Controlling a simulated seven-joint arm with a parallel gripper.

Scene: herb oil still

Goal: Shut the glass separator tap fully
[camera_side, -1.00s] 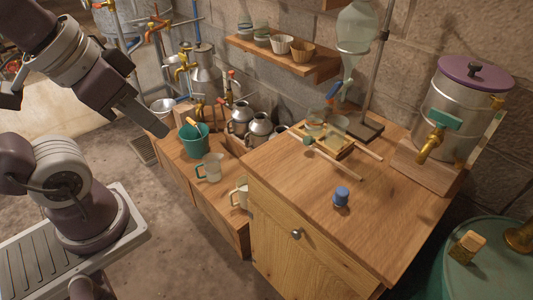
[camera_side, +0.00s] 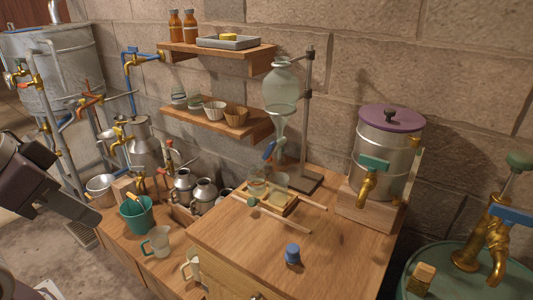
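The glass separator (camera_side: 281,92) is a clear bulb with a narrow lower stem, held upright at a dark stand on the wooden bench. Its tap has a blue handle (camera_side: 269,150) low on the stem, above glass jars (camera_side: 278,183) in a wooden tray. The handle looks tilted; I cannot tell how far the tap is open. My gripper (camera_side: 82,213) is at the left edge, far from the separator and touching nothing I can see. Its fingers are seen nearly edge-on, so whether they are open or shut is unclear.
A steel urn (camera_side: 387,158) with a teal-handled brass tap stands right of the separator. Shelves (camera_side: 220,122) hang behind. A green bucket (camera_side: 137,216), a jug (camera_side: 158,241) and metal cans are on the lower bench.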

